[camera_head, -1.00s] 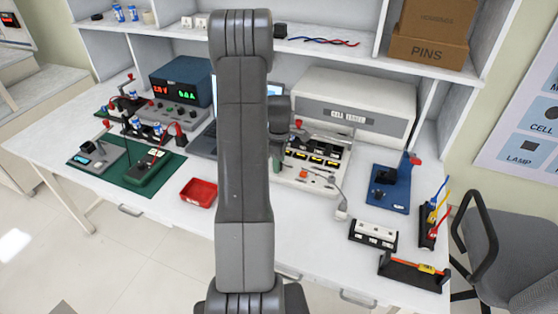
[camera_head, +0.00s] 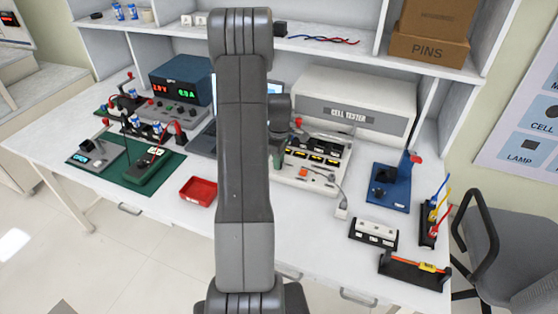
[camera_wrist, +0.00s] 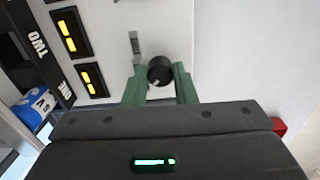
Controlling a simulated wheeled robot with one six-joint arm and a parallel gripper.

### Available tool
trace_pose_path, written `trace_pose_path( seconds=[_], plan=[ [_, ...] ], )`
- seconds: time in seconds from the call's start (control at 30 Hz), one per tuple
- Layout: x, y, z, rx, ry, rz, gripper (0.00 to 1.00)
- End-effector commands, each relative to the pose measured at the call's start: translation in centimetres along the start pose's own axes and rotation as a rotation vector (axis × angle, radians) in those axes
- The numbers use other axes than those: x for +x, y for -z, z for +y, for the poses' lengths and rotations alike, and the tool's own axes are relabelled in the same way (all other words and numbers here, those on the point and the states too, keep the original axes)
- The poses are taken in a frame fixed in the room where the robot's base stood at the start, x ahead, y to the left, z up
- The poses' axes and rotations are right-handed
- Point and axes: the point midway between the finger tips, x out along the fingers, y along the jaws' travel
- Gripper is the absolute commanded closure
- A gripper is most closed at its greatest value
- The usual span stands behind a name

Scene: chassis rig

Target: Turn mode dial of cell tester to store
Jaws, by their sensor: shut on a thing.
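The cell tester (camera_head: 355,108) is a white unit with a labelled upright back and a sloped front panel on the bench, right of my arm in the head view. In the wrist view its panel (camera_wrist: 112,20) shows yellow-lit windows. The mode dial (camera_wrist: 160,71) is a round black knob with a pale mark on its face. My gripper (camera_wrist: 160,84) has green fingers, one on each side of the dial, and is shut on it. The dial's setting labels cannot be read.
A red tray (camera_head: 198,191) stands left of my arm. A blue fixture (camera_head: 388,190), a white block in a black holder (camera_head: 373,233) and a black rack (camera_head: 415,270) stand to the right. A power supply (camera_head: 181,80) is at the back left.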

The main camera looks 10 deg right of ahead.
Motion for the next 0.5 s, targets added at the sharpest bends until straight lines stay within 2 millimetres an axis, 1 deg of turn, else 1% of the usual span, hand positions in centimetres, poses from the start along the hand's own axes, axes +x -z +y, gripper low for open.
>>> trace_pose_path(
  seconds=[0.5],
  plan=[
    [0.12,0.0,-0.04,0.458,-0.001,0.005,0.98]
  ],
)
